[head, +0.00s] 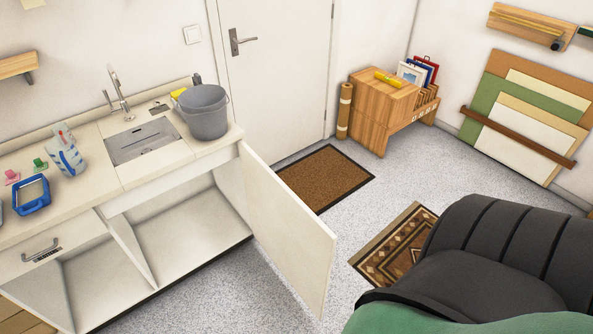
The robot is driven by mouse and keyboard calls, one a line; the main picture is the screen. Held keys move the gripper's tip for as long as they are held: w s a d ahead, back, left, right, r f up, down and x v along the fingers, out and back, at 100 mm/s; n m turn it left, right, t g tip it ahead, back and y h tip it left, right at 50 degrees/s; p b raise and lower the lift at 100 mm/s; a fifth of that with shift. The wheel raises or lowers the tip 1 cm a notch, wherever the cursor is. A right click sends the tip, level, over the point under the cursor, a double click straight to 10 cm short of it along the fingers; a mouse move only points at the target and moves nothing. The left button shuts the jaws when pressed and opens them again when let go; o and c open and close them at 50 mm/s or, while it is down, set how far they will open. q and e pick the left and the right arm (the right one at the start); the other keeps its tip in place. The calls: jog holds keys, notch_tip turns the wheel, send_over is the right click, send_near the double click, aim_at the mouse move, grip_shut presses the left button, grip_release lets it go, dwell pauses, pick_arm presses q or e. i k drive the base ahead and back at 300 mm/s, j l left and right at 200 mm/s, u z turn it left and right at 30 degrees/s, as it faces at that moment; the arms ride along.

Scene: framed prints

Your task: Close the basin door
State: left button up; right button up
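The basin door (287,232) is a plain white panel hinged at the right end of the basin cabinet (165,200). It stands wide open, swung out from the cabinet front over the floor. The cabinet's open compartments show below the counter and look empty. The grey basin (145,141) with a tap (120,95) is set in the counter above. Neither gripper is in view. A black and green part at the lower right seems to be my own arm; its gripper does not show.
A grey bucket (205,112), a spray bottle (68,152) and a blue tray (32,194) stand on the counter. A brown doormat (325,179), a patterned rug (397,245) and a wooden print rack (382,112) lie beyond the door. Speckled floor (240,290) is clear in front.

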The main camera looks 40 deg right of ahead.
aim_at(302, 246)
jog(key=l, duration=0.55)
jog(key=l+u, duration=0.15)
jog(key=l, duration=0.4)
jog(key=k+l, duration=0.15)
jog(key=l, duration=0.4)
jog(key=l+u, duration=0.15)
jog(key=l, duration=0.4)
jog(key=k+l, duration=0.15)
jog(key=l, duration=0.4)
jog(key=u, duration=0.05)
